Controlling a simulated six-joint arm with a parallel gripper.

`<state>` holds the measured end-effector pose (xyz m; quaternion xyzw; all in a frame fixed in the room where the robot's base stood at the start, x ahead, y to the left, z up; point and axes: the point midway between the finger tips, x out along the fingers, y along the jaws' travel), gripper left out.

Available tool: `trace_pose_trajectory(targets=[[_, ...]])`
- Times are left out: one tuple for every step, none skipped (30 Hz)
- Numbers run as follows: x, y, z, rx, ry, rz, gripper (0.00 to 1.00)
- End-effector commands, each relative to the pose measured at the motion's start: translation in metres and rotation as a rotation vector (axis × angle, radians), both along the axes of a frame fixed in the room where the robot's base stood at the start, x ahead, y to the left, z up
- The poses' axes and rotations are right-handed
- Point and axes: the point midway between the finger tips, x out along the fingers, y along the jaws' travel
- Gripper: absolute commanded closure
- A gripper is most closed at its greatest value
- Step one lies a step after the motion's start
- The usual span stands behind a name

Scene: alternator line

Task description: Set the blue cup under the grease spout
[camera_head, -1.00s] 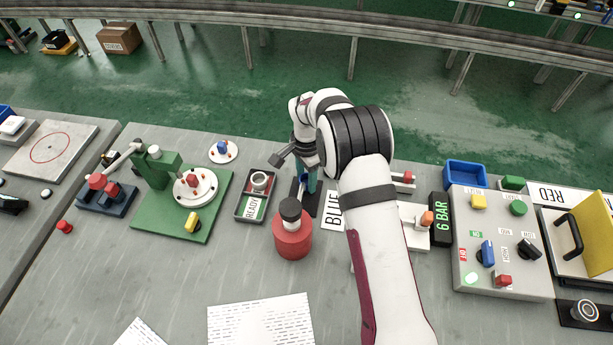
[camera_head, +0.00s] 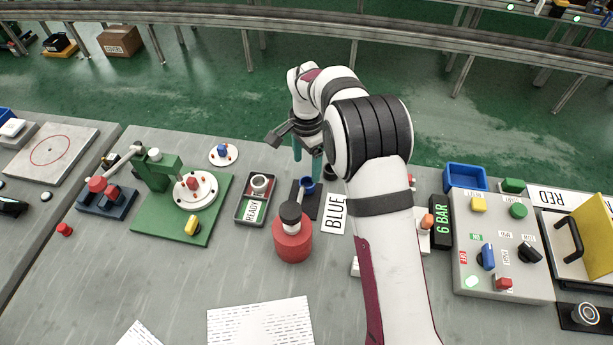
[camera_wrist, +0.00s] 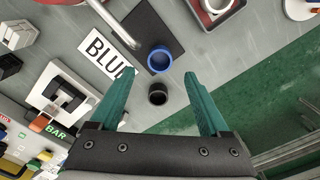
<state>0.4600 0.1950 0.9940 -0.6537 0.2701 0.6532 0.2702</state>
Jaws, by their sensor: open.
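The blue cup (camera_head: 308,184) stands upright on the black mat (camera_head: 302,207), behind the red grease can (camera_head: 292,240) with its black top. In the wrist view the blue cup (camera_wrist: 160,62) sits at the mat's edge, and the tip of the grey spout (camera_wrist: 122,28) ends close beside its rim; I cannot tell whether the tip is over the cup's mouth. My gripper (camera_head: 308,160) is open and empty, just behind and above the cup. Its teal fingers (camera_wrist: 160,76) are wide apart in the wrist view, with the cup beyond their tips.
The BLUE label (camera_head: 334,214) lies right of the mat. A READY tray (camera_head: 257,198) with a cup-like part is on the left, and the green fixture (camera_head: 182,205) is farther left.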

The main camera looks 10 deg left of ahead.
Motion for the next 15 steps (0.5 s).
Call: trace_pose_trajectory(targets=[[0.001,0.000,0.013,0.002,-0.004,-0.001,0.20],[0.001,0.000,0.021,0.001,-0.004,-0.001,0.20],[0.001,0.000,0.028,0.001,-0.004,0.000,0.20],[0.001,0.000,0.034,0.001,-0.002,-0.001,0.20],[0.001,0.000,0.038,0.001,-0.003,-0.001,0.20],[0.000,0.000,0.043,0.001,-0.001,-0.001,0.20],[0.000,0.000,0.045,0.001,-0.002,-0.001,0.20],[0.000,0.000,0.047,0.000,-0.001,0.000,0.20],[0.000,0.000,0.048,0.000,0.000,0.000,0.20],[0.000,0.000,0.049,0.000,0.000,0.000,0.20],[0.000,0.000,0.049,0.000,0.000,0.000,0.20],[-0.001,-0.001,0.051,0.001,0.001,0.001,0.20],[-0.003,-0.005,0.055,0.002,0.001,0.003,0.20],[-0.007,-0.010,0.062,0.006,0.001,0.007,0.20],[-0.015,-0.022,0.076,0.013,0.003,0.017,0.20]])
